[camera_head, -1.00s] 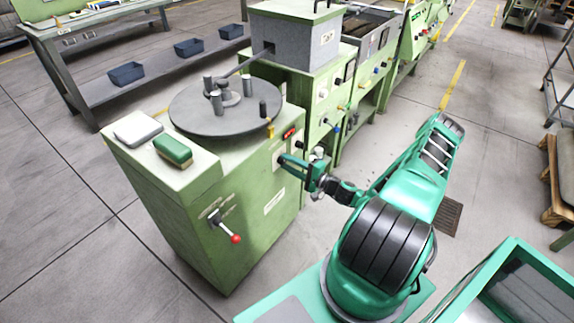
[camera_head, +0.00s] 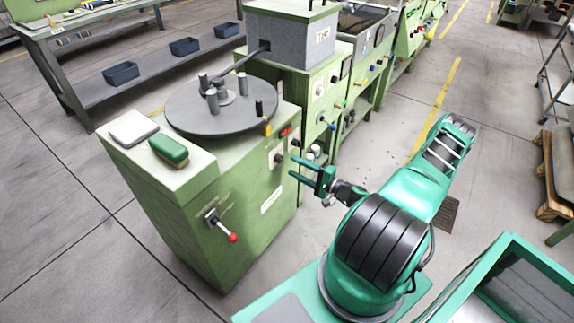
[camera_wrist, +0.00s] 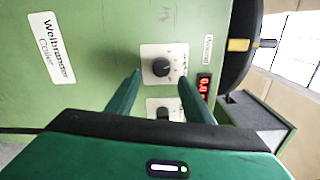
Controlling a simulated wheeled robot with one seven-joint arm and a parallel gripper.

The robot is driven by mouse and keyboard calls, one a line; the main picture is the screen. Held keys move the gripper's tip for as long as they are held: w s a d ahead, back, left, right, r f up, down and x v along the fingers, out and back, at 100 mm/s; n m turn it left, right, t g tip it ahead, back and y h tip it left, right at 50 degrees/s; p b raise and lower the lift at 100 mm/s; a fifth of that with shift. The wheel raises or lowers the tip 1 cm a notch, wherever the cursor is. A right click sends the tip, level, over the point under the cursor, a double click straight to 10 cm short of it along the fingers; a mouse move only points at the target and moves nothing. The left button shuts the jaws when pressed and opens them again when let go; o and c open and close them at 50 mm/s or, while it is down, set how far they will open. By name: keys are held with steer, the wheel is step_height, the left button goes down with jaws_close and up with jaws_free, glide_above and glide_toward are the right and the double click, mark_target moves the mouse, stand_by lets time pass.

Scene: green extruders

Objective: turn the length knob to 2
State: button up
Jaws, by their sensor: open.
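Two black knobs on pale square dial plates sit on the green coiler's front panel. The fully seen knob (camera_wrist: 162,67) lies between my fingertips in the wrist view; it also shows in the head view (camera_head: 279,157). The second knob (camera_wrist: 163,110) is partly hidden by my gripper's body. The dial marks and small label are too small to read, so I cannot tell which knob is length or its setting. My gripper (camera_head: 292,167) is open and empty, its fingers pointing at the panel, apparently a little short of it.
A red digital display (camera_wrist: 204,87) is beside the knobs. The coiler's round turntable (camera_head: 221,106) is above, with a green brush (camera_head: 168,150) on the top. A red-tipped lever (camera_head: 232,238) sticks out left of my gripper. Open floor lies to the right.

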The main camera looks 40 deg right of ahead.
steer(key=shift+v, duration=2.55)
steer(key=s+a+r+n+g+y, duration=0.3)
steer(key=s+a+r+n+g, duration=0.4)
steer(key=n+g, duration=0.45)
steer(key=s+r+g+h, duration=0.1)
steer(key=s+r+h, duration=0.2)
steer(key=s+r, duration=0.3)
steer(key=s+a+r+m+g+h, duration=0.1)
steer(key=s+r, duration=0.5)
steer(key=r, duration=0.6)
steer(key=s+a+r+m+g+h, duration=0.1)
steer(key=s+r+g+h, duration=0.2)
steer(key=r, duration=0.6)
steer(key=s+h, duration=0.2)
steer(key=s, duration=0.1)
steer(key=shift+s+a+r, duration=0.15)
steer(key=shift+s+r, duration=0.2)
steer(key=shift+s, duration=0.05)
steer(key=shift+g, duration=0.25)
